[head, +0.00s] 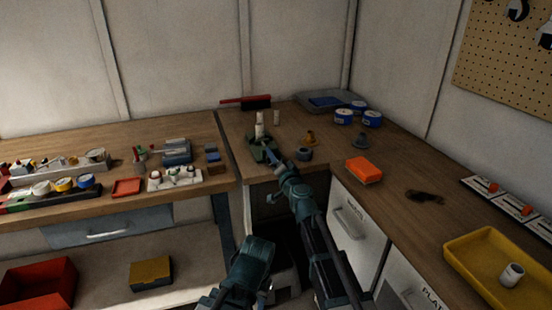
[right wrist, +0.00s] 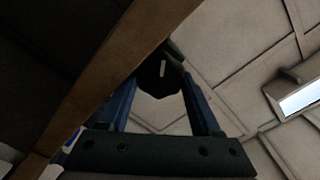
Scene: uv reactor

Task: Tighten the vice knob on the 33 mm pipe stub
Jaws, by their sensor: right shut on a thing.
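A dark green vice (head: 258,152) stands at the front edge of the corner bench. A pale upright pipe stub (head: 260,126) is at the vice. My right gripper (head: 273,156) reaches the front of the vice from below right. In the right wrist view its two blue fingers (right wrist: 160,78) are shut on a dark knob (right wrist: 153,82) with a small white mark on its face. The knob is too small to make out in the head view. My left gripper is not in view.
Near the vice stand a small pale cylinder (head: 276,118), a grey ring-shaped part (head: 305,154) and a brass-coloured part (head: 309,137). An orange box (head: 363,170) lies to the right. A yellow tray (head: 471,277) is at the lower right. The bench edge (right wrist: 115,75) crosses the right wrist view.

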